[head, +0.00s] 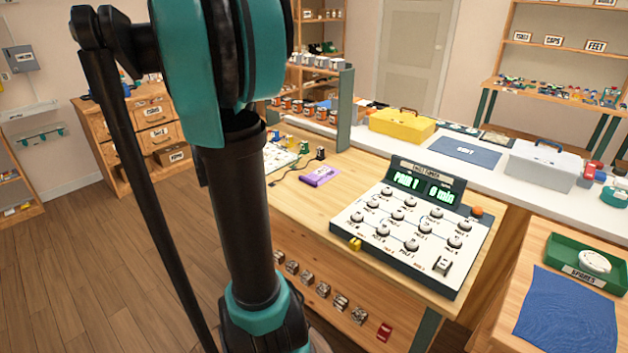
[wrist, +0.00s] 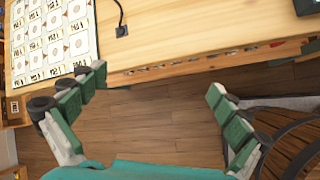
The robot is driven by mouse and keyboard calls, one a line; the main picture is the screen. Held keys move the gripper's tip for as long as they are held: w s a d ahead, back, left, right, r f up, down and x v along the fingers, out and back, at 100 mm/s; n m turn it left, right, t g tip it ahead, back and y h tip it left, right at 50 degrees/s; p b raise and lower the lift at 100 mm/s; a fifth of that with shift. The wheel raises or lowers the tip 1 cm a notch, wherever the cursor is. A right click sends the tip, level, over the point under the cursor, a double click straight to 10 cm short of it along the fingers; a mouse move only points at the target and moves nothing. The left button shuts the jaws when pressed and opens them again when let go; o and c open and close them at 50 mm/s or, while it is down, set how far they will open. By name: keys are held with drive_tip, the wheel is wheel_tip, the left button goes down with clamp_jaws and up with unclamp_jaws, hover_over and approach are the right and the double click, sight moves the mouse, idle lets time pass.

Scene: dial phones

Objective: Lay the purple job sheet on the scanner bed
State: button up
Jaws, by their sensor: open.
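A small flat purple item (head: 319,177) with pale marks lies on the wooden bench (head: 345,205), left of the dial console; it may be the job sheet. It does not show in the wrist view. I cannot pick out a scanner bed for certain in either view. My gripper (wrist: 155,85) is open and empty in the wrist view, its fingers wide apart over the bench's edge and the floor. In the head view, my arm hangs in front of the bench's left part and the fingers are out of sight.
The dial console (head: 412,235) fills the bench's right part. A white gridded board (wrist: 48,42) lies upper left in the wrist view, beside a black plug-like piece (wrist: 121,31) on a cable. A green tray (head: 572,277) and blue cloth (head: 568,315) lie at right. Floor (head: 75,260) at left is clear.

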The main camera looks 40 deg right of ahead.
drive_tip(key=w+d+r+n+g+h, duration=0.1)
drive_tip(key=d+n, duration=0.2)
drive_tip(key=d, duration=0.2)
drive_tip(key=d+r+n+h, duration=0.1)
drive_tip(key=d+r+n, duration=0.1)
drive_tip(key=d, duration=0.4)
approach(307, 180)
drive_tip(key=x, duration=0.2)
drive_tip(key=shift+w+d+f, duration=0.1)
drive_tip(key=shift+w+f, duration=0.1)
drive_tip(key=shift+w, duration=0.05)
drive_tip(key=shift+x, duration=3)
drive_tip(key=shift+s+d, duration=0.1)
drive_tip(key=shift+s, duration=0.05)
drive_tip(key=c, duration=1.1)
drive_tip(key=shift+c, duration=0.2)
drive_tip(key=shift+r, duration=0.15)
wheel_tip(307, 180, up, 20)
